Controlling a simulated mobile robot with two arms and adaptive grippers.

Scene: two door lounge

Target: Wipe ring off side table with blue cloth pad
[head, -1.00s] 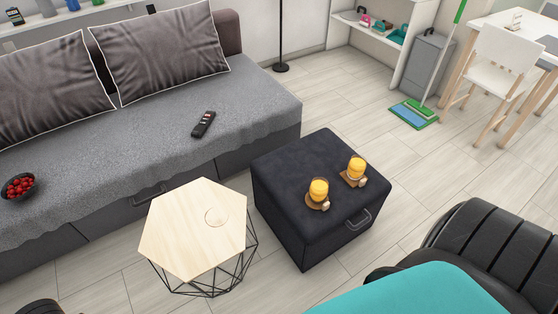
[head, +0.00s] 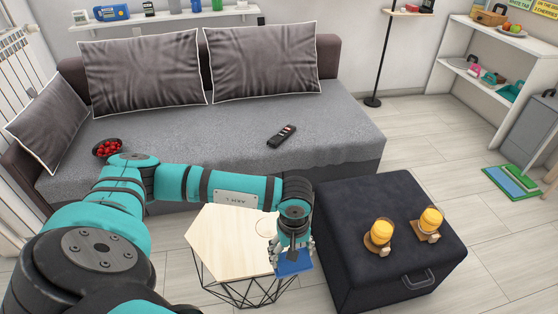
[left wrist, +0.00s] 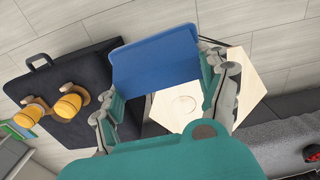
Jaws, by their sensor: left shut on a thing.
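The blue cloth pad (head: 294,264) is held in my left gripper (head: 293,248). In the left wrist view the pad (left wrist: 157,57) spans between the two fingers and is seen as a flat blue rectangle. The side table (head: 215,240) has a pale wooden hexagonal top on a black wire frame. A faint ring (head: 266,228) marks its top near the right side; it also shows in the left wrist view (left wrist: 184,104), just beyond the gripper. The pad is at the table's right front edge; I cannot tell whether it touches. My right gripper is not in view.
A dark ottoman (head: 350,215) with two yellow-orange drinks (head: 381,231) stands close to the table's right.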

